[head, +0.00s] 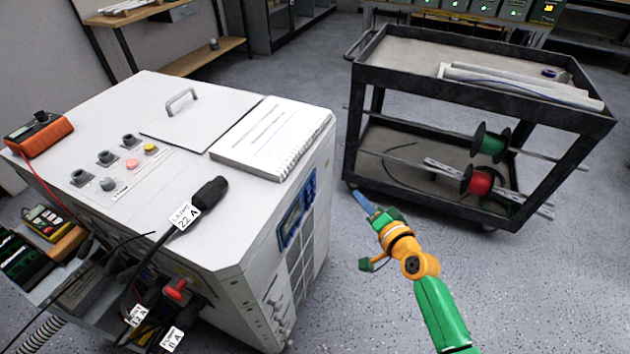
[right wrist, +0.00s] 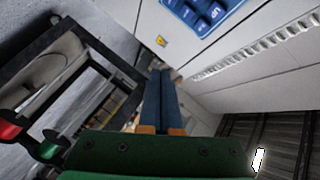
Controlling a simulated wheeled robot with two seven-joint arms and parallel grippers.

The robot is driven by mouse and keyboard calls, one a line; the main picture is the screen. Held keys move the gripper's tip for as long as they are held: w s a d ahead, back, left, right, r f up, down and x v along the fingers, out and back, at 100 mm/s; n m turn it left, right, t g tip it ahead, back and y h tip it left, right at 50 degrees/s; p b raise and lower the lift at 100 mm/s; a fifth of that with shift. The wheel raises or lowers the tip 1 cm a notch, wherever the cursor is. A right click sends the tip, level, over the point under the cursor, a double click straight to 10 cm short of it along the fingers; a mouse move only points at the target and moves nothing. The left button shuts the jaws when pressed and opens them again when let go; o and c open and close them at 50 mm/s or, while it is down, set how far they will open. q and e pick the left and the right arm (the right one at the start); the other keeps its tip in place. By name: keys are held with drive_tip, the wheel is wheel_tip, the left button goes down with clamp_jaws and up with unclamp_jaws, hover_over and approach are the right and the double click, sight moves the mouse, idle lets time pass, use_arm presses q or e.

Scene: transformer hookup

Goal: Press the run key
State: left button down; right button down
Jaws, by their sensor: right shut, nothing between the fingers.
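A blue keypad panel (head: 297,207) is set in the side face of the white cabinet (head: 185,225). In the right wrist view, part of the keypad (right wrist: 205,10) shows at the top edge with several dark blue keys. I cannot tell which is the run key; some keys are cut off by the frame. My right gripper (head: 363,203) is to the right of the cabinet, apart from the keypad. Its two blue fingers (right wrist: 162,74) are shut together with nothing between them. My left gripper is not in view.
A black cart (head: 480,90) with red (head: 481,181) and green (head: 491,143) spools stands at the right. An open notebook (head: 272,138) and a labelled cable connector (head: 203,200) lie on the cabinet top. Floor between cabinet and cart is clear.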

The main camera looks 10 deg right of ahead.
drive_tip(key=w+a, duration=0.4)
drive_tip(key=a, duration=0.3)
drive_tip(key=shift+w, duration=0.3)
idle(1.8)
drive_tip(key=shift+w+a, duration=0.25)
drive_tip(key=shift+a, duration=0.05)
drive_tip(key=shift+w+a, duration=0.2)
drive_tip(key=shift+a, duration=0.1)
idle(0.6)
drive_tip(key=shift+s+d, duration=0.45)
drive_tip(key=shift+d, duration=0.15)
drive_tip(key=shift+s+d+p, duration=0.2)
drive_tip(key=shift+s+d, duration=0.5)
drive_tip(key=shift+d, duration=0.35)
drive_tip(key=shift+s+d+p, duration=0.15)
drive_tip(key=shift+s+d, duration=0.55)
drive_tip(key=shift+d, duration=0.35)
